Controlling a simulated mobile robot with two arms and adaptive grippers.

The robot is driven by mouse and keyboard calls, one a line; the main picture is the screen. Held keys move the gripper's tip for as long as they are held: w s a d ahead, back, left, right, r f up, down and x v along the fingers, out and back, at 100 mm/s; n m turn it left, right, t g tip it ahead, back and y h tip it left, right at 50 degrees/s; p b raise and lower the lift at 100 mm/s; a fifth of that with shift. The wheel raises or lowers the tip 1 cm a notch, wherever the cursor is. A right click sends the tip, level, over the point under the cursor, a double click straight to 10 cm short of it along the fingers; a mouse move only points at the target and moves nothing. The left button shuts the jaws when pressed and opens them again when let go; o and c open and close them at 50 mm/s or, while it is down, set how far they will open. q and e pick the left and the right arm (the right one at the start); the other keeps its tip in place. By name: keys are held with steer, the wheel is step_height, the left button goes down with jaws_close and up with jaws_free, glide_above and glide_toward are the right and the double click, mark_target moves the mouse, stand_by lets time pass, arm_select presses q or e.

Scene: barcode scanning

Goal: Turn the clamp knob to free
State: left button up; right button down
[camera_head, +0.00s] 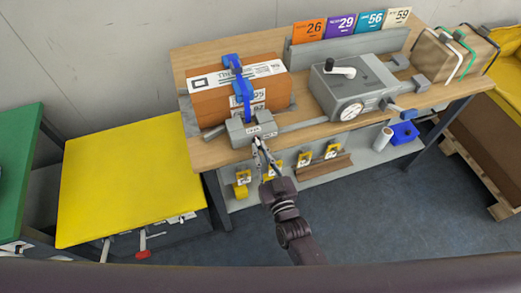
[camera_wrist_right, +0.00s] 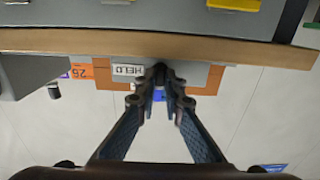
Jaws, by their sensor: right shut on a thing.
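The clamp is a grey block (camera_head: 249,129) with a white label at the front edge of the wooden bench, before a brown box (camera_head: 233,92) with blue straps. My right gripper (camera_head: 259,146) reaches up to its front face. In the right wrist view, which is upside down, the label reads HELD (camera_wrist_right: 127,70). There my right gripper (camera_wrist_right: 162,76) is shut on a small dark clamp knob (camera_wrist_right: 159,69) beside that label. The fingertips cover most of the knob, so its angle cannot be told. My left gripper is not in view.
A grey machine (camera_head: 352,88) with a dial stands right of the clamp, linked by a grey bar. Numbered cards (camera_head: 340,24) stand behind. A strapped carton (camera_head: 447,55) is at the far right. A yellow-topped table (camera_head: 130,180) is left. Yellow holders (camera_head: 241,184) hang below the bench edge.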

steer(key=shift+f, duration=0.1)
steer(key=c, duration=2.3)
jaws_free()
steer(key=v, duration=1.2)
